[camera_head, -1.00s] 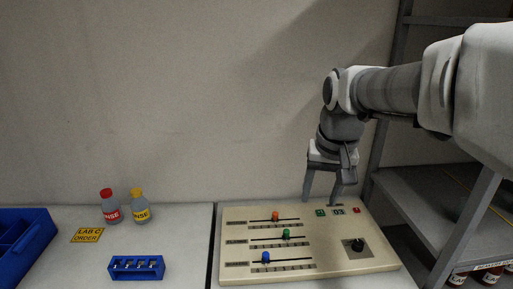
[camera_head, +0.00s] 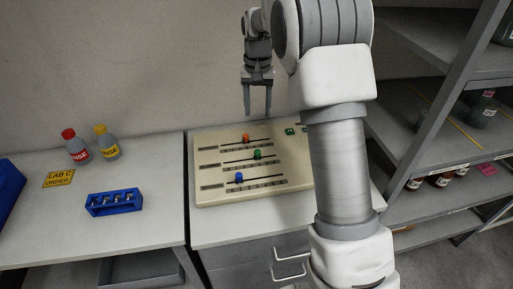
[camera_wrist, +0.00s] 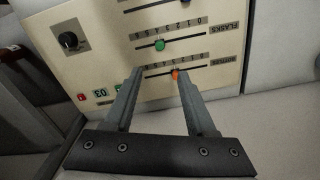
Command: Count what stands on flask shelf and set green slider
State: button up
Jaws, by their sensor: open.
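The cream control panel (camera_head: 215,190) lies on the counter with three slider rows. The green slider (camera_head: 257,154) is on the middle row, a little right of that row's centre. In the wrist view the green slider (camera_wrist: 159,44) sits on the row labelled FLASKS, beyond the fingertips. My gripper (camera_head: 257,110) is open and empty above the panel's back edge; in the wrist view its fingers (camera_wrist: 158,75) point toward the panel and touch no slider visibly. A grey shelf rack (camera_head: 425,120) stands at right, partly hidden by my arm. I cannot tell which level is the flask shelf.
The orange slider (camera_head: 246,138) and blue slider (camera_head: 239,177) flank the green one. The rack holds brown bottles (camera_head: 440,180) low down and a dark green vessel (camera_head: 484,112) above. A blue holder (camera_head: 114,203) and red-capped (camera_head: 76,147) and yellow-capped (camera_head: 106,143) bottles stand at left.

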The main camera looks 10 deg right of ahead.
aim_at(257, 151)
notch_tip(257, 151, down, 16)
jog(key=shift+f, duration=0.1)
dwell(0.4)
grip_shut()
dwell(1.2)
